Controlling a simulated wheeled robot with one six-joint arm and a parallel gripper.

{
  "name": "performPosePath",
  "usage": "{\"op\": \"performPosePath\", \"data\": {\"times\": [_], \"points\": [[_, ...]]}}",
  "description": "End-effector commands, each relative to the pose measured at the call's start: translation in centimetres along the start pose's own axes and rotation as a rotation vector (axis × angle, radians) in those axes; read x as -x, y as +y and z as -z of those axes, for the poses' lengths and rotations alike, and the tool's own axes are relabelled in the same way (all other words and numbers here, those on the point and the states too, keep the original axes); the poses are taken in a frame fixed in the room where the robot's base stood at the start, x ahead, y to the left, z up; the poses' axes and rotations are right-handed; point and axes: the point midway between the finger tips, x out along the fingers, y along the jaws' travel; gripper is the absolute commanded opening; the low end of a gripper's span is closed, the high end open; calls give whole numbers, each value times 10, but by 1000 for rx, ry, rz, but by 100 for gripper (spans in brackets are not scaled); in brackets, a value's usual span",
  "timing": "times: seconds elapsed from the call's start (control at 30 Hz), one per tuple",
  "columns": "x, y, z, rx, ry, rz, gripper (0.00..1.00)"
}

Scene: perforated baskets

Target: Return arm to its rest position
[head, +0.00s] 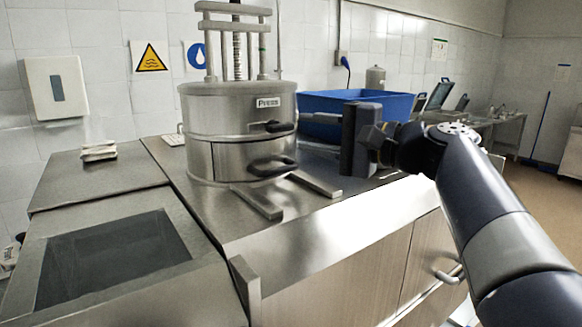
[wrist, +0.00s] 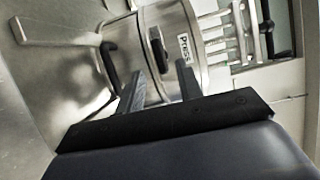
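My gripper (head: 350,140) is at the right of the press in the head view, above the steel counter and in front of the blue bin. In the wrist view my gripper's two dark fingers (wrist: 159,84) stand apart with nothing held between them. They point toward the steel press (head: 205,112), which also shows in the wrist view (wrist: 190,40). The press is a round drum with a "Press" label and two dark handles. I see a gap between my gripper and the press in the head view. My arm reaches in from the lower right.
A blue bin (head: 395,103) stands behind my gripper. The press stands on the steel counter (head: 335,205), with two flat metal bars (head: 257,202) at its front. A sink basin (head: 115,258) is at the left.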

Motion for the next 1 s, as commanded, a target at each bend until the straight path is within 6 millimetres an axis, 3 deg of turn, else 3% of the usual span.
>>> {"op": "performPosePath", "data": {"times": [0.2, 0.43, 1.0], "points": [[-38, -2, -1, -1, -5, -1, 35], [-65, -1, -1, 0, -3, -1, 35], [-66, 1, 0, 14, 1, -5, 35]]}}
